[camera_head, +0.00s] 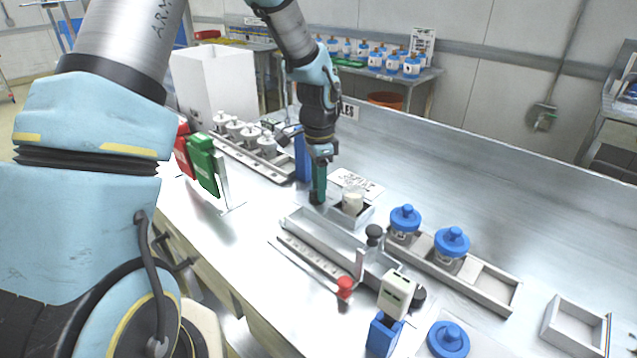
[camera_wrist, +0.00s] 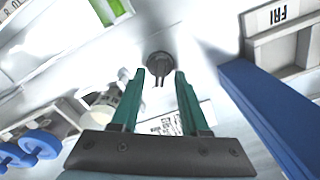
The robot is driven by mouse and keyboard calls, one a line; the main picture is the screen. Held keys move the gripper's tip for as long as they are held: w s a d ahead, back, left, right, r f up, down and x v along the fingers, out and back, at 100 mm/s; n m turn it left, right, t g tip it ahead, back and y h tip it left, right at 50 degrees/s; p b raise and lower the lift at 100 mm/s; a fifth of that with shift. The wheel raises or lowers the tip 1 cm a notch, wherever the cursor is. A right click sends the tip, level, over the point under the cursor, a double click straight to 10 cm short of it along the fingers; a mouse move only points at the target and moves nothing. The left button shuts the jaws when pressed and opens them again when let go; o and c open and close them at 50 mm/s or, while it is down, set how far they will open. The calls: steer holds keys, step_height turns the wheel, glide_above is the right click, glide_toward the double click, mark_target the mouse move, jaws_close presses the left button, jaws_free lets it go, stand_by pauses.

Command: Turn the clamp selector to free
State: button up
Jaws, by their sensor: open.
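I cannot tell for sure which part is the clamp selector; no free marking is readable. The long grey fixture bears a black ball knob (camera_head: 374,232) and a red knob (camera_head: 345,287). A cream box (camera_head: 397,291) with a dark round knob (camera_head: 419,298) stands at its near end. My gripper (camera_head: 318,196) is open and empty, pointing down beyond the fixture's far end, apart from these knobs. In the wrist view its green fingers (camera_wrist: 159,76) are spread, with a dark round part with two prongs (camera_wrist: 160,66) between the tips; I cannot tell what that is.
A small tray with a white jar (camera_head: 352,200) and a printed card (camera_head: 358,184) lie close right of my gripper. A blue upright block (camera_head: 302,158) is left. Blue-lidded jars (camera_head: 404,220) stand in a rack. The back right bench top is clear.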

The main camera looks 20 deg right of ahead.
jaws_close()
stand_by(0.4)
